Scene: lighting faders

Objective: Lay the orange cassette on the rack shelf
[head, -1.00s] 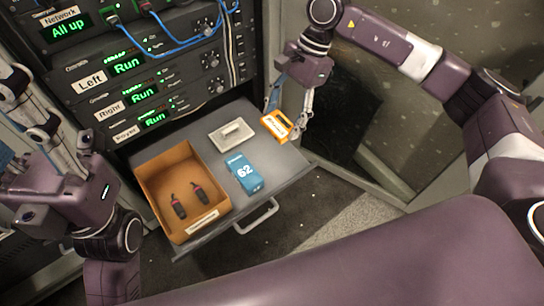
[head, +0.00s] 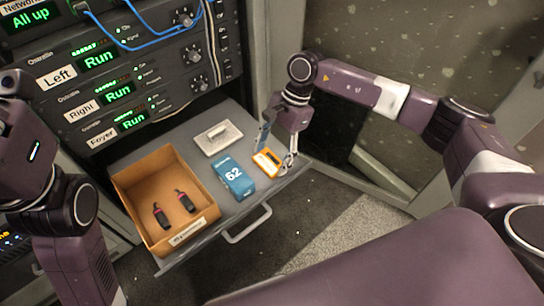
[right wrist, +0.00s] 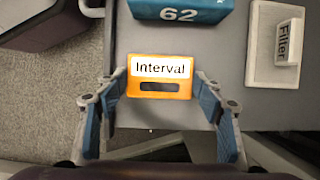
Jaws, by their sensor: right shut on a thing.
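The orange cassette (head: 267,160) has a white label that reads "Interval" in the right wrist view (right wrist: 160,68). My right gripper (head: 276,152) is shut on it, with one finger at each side. It holds the cassette over the right part of the grey pulled-out rack shelf (head: 232,209), which has a handle in front. I cannot tell whether the cassette touches the surface. My left gripper is at the left edge of the head view, mostly cut off, with only the wrist and arm clear.
A blue box marked 62 (head: 235,178) lies just left of the cassette. An open brown box (head: 130,197) with two dark connectors fills the shelf's left side. Rack units with blue cables (head: 150,46) stand behind.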

